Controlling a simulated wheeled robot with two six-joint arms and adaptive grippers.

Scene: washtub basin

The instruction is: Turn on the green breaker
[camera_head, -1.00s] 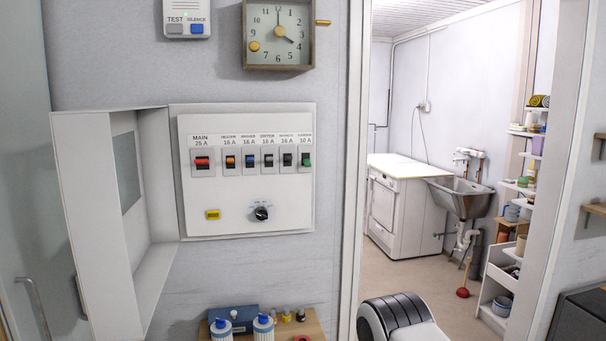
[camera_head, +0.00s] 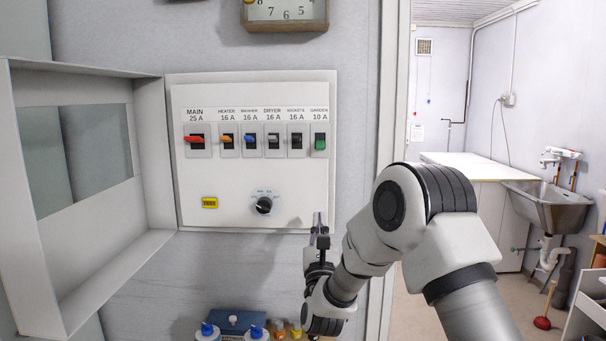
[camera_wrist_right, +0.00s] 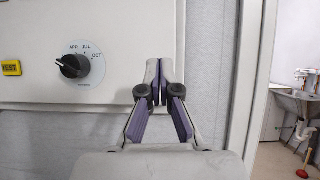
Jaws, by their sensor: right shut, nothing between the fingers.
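The green breaker (camera_head: 320,142) is the rightmost switch in the row on the white breaker panel (camera_head: 230,180), under the label GARDEN 10 A. My right gripper (camera_head: 319,222) is below it, near the panel's lower right corner, and is apart from the breaker. In the right wrist view my right gripper (camera_wrist_right: 159,66) has its fingertips together with nothing between them. The breaker is outside the wrist view. My left gripper does not show in either view.
Other breakers, including the red main one (camera_head: 195,140), stand left of the green one. A black dial (camera_head: 264,205) and yellow TEST button (camera_head: 210,203) sit lower. The open cover (camera_head: 155,150) is at left. Bottles (camera_head: 207,332) stand below; a doorway is right.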

